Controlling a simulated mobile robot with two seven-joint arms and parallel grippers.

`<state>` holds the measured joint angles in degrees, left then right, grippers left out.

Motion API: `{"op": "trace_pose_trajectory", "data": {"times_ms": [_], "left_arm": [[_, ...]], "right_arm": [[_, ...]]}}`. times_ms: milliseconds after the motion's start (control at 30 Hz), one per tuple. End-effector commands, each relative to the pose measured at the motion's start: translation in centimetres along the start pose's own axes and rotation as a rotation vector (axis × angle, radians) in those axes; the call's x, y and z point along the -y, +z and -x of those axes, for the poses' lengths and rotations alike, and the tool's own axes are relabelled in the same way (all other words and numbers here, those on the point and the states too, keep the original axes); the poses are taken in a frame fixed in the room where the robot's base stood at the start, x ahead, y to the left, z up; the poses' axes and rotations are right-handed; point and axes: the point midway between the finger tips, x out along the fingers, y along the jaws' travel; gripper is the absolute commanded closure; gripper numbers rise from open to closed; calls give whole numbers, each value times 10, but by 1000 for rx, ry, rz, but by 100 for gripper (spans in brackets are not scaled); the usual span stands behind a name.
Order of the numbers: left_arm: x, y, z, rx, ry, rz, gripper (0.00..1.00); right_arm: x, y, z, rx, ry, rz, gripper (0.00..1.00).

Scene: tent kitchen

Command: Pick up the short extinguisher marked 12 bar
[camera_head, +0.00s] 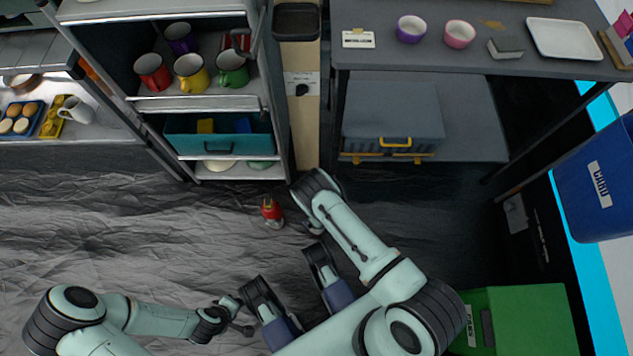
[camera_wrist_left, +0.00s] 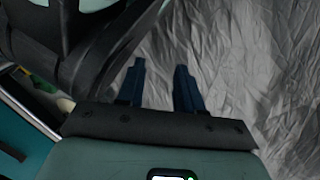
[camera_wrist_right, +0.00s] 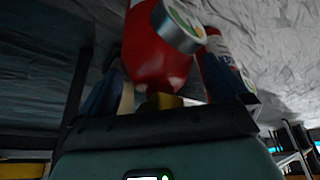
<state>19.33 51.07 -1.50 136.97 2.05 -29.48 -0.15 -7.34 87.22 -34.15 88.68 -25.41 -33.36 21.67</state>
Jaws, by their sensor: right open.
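A red extinguisher (camera_head: 270,210) with a pale label stands on the crumpled grey floor in the head view. In the right wrist view a red extinguisher (camera_wrist_right: 150,55) with a round white-and-green-faced part fills the space between my right fingers. A second red one with a white label (camera_wrist_right: 222,65) shows behind the right finger. I cannot read a 12 bar marking on either. My right gripper (camera_wrist_right: 162,82) is open around the nearer one; contact cannot be told. My left gripper (camera_wrist_left: 160,85) is open and empty above the floor, its blue fingers apart.
A shelf with several mugs (camera_head: 190,72) and a teal drawer (camera_head: 220,135) stands at the back left. A table (camera_head: 420,60) with bowls and a grey toolbox (camera_head: 392,115) stands at the back right. A green box (camera_head: 530,320) and blue bin (camera_head: 600,190) are at right.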

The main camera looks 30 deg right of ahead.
Motion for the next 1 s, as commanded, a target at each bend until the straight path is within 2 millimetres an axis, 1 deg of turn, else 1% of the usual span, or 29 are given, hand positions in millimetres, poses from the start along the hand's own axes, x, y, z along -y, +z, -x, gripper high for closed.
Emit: {"op": "trace_pose_trajectory", "data": {"times_ms": [133, 167, 200, 267, 300, 367, 400, 433, 467, 767, 867, 1000], "left_arm": [[0, 0, 1, 0, 0, 0, 64], [0, 0, 1, 0, 0, 0, 64], [0, 0, 1, 0, 0, 0, 64], [0, 0, 1, -1, 0, 0, 64], [0, 0, 1, -1, 0, 0, 64], [0, 0, 1, -1, 0, 0, 64], [0, 0, 1, -1, 0, 0, 64], [0, 0, 1, -1, 1, 0, 64], [0, 0, 1, -1, 1, 0, 64], [-1, -1, 1, -3, 2, -1, 64], [-3, -3, 4, -12, 5, -3, 64], [-10, -11, 11, -41, 18, -11, 64]], "right_arm": [[0, 0, 1, 0, 0, 0, 0], [0, 0, 1, 0, 0, 0, 6], [0, 0, 1, 0, 0, 0, 20], [0, 0, 1, 0, 0, 0, 39], [0, 0, 1, 0, 0, 0, 52], [0, 0, 1, 0, 0, 0, 72], [0, 0, 1, 0, 0, 0, 85], [0, 0, 1, 0, 0, 0, 94], [0, 0, 1, 0, 0, 0, 100], [0, -2, 2, -3, 1, 0, 100], [0, -4, 6, -3, 1, 0, 100], [-1, -10, 19, -5, 1, -1, 100]]}}
